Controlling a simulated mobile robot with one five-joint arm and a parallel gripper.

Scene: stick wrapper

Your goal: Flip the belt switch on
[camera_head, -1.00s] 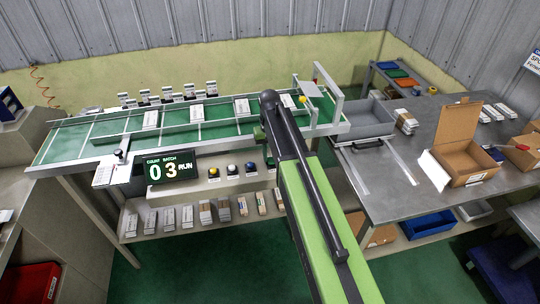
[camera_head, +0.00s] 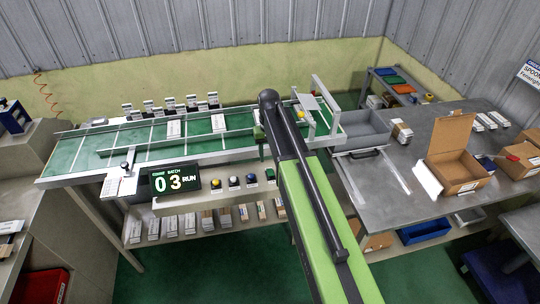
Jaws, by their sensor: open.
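The conveyor (camera_head: 95,155) has a green belt and a pale frame and runs across the left and middle. A small dark-topped lever (camera_head: 128,158), which looks like the belt switch, stands on a white plate (camera_head: 120,184) at the frame's front left. Its setting is too small to tell. My green and black arm reaches up the middle of the view, well right of the lever. It hides my gripper, so I cannot see the jaws.
Several coloured buttons (camera_head: 233,182) sit on the ledge below the belt. White packs (camera_head: 173,128) lie on the belt. A grey table (camera_head: 390,195) on the right holds an open cardboard box (camera_head: 455,174). Green floor (camera_head: 215,265) is clear in front.

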